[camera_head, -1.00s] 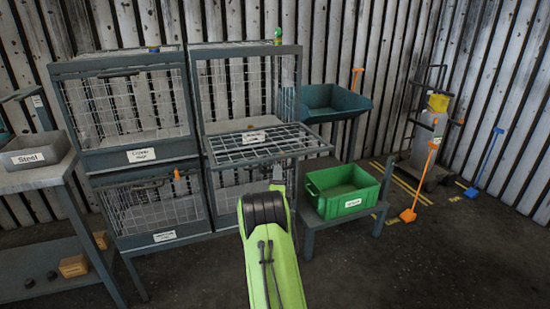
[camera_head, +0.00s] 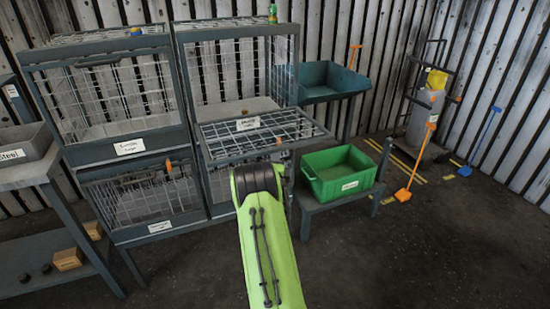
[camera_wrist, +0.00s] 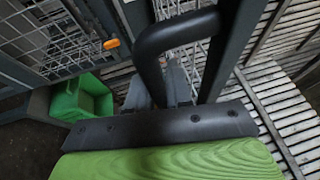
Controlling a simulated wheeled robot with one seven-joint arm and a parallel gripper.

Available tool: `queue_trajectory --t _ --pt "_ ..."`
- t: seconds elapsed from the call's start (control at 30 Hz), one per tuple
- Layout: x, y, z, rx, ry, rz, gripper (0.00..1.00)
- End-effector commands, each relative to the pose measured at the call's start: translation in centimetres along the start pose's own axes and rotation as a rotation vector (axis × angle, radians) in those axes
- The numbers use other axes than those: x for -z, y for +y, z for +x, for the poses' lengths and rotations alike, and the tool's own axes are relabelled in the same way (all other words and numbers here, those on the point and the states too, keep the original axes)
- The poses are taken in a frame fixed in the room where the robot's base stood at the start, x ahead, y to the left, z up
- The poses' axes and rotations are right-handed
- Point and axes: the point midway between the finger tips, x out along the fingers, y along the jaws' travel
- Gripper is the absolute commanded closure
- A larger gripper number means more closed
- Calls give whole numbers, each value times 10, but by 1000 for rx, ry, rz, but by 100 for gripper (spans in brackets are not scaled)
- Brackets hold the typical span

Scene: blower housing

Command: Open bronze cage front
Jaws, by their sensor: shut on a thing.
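The cage front (camera_head: 262,134), a wire-mesh panel in a grey frame with a white label, is swung down nearly level below the open upper right cage (camera_head: 235,73). The label is too small to read surely. I take this to be the bronze cage. In the head view my green arm reaches the panel's near edge, and its black joint hides most of my gripper. The wrist view shows my gripper (camera_wrist: 178,84) partly, behind a dark loop close to the camera. It is shut on the front's handle at that edge; the contact is mostly hidden.
A closed upper left cage (camera_head: 112,95) and a lower left cage (camera_head: 146,200) stand beside it. A green crate (camera_head: 342,174) sits on a low stand right of the panel. A steel bin (camera_head: 25,145) is on the left table. The floor at front right is clear.

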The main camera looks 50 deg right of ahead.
Motion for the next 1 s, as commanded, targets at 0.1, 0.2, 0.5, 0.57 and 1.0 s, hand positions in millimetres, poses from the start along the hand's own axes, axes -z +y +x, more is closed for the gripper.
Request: queue_trajectory --t 0.1,0.2,0.5,0.57,1.0 --pt "0 0 0 -1 0 0 100" --pt "0 0 0 -1 0 0 100" --pt "-2 -44 5 -27 0 -12 100" --pt "-2 -49 6 -46 0 -20 100" --pt "-4 -53 6 -91 -4 -39 100"
